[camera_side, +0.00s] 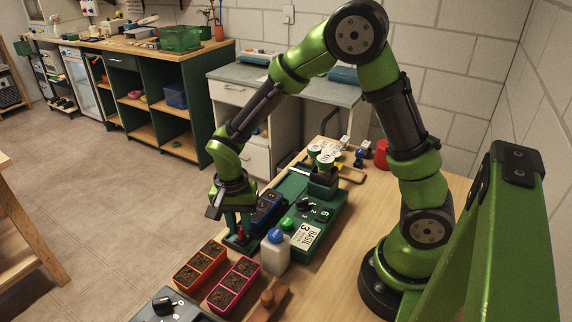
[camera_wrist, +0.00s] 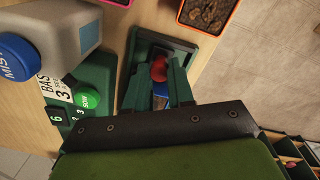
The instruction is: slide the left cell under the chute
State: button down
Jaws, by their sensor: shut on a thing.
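A blue seedling strip (camera_side: 266,206) with dark soil cells lies in the green track of the seeding machine (camera_side: 325,212). A red knob (camera_side: 240,234) is at the strip's near end. My gripper (camera_side: 239,238) reaches down over the track and is shut on the red knob. In the wrist view the fingers of my gripper (camera_wrist: 158,75) stand on either side of the red knob (camera_wrist: 159,68), and a bit of the blue strip (camera_wrist: 161,90) shows behind it. The chute (camera_side: 322,180) stands above the track's far part. I cannot tell which cell is under it.
A white bottle (camera_side: 275,256) with a blue cap stands close to my gripper, beside the machine. An orange tray (camera_side: 184,277) and a pink tray (camera_side: 220,299) of soil lie at the near side. A wooden-handled tool (camera_side: 268,300) lies near them.

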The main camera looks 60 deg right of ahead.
aim_at(262, 205)
jog(key=d, duration=0.9)
jog(key=c, duration=1)
grip_release()
jog(key=r, duration=1.7)
jog(key=shift+w+a, duration=0.15)
jog(key=shift+w, duration=0.2)
